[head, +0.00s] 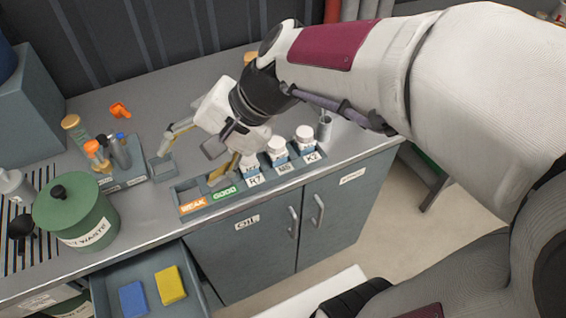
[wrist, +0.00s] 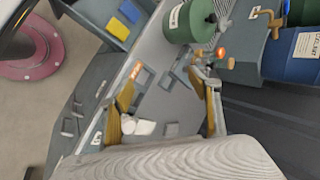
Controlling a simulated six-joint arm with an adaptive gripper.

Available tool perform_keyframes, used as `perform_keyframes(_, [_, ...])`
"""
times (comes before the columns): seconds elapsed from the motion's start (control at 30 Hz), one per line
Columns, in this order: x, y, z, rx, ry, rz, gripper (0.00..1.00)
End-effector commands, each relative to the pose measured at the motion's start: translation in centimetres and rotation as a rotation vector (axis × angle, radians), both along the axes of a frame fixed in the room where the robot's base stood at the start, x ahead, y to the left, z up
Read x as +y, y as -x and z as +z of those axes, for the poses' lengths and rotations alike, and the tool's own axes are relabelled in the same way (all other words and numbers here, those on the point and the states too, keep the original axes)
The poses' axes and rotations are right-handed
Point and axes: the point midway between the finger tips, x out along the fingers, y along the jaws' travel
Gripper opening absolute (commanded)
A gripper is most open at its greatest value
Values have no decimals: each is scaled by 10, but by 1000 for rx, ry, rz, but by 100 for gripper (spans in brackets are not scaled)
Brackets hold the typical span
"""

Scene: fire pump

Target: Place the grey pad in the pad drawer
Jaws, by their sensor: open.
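The pad drawer (head: 140,272) is pulled open at the lower left of the head view. A blue pad (head: 133,299) and a yellow pad (head: 171,285) lie flat in it, side by side; they also show at the top of the wrist view, blue (wrist: 130,11) and yellow (wrist: 118,28).
The long rack (head: 225,205) along the counter's front edge carries WEAK and GOOD labels and white-capped bottles (head: 277,150). A green waste pot (head: 75,212) stands left, near several small bottles (head: 97,155). An orange item (head: 120,110) lies behind. Cupboard handles (head: 318,210) project below the counter.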

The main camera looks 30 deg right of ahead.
Motion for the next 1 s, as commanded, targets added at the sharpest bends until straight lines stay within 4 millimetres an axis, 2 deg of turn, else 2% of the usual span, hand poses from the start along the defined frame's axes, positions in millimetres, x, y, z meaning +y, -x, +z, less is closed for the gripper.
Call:
perform_keyframes(0.2, [-23,42,-1,-86,197,136,62])
perform_keyframes(0.6, [-83,101,-3,-224,575,342,62])
perform_keyframes(0.8, [-111,119,-1,-273,735,409,62])
perform_keyframes(1.0, [-124,126,1,-291,808,438,62])
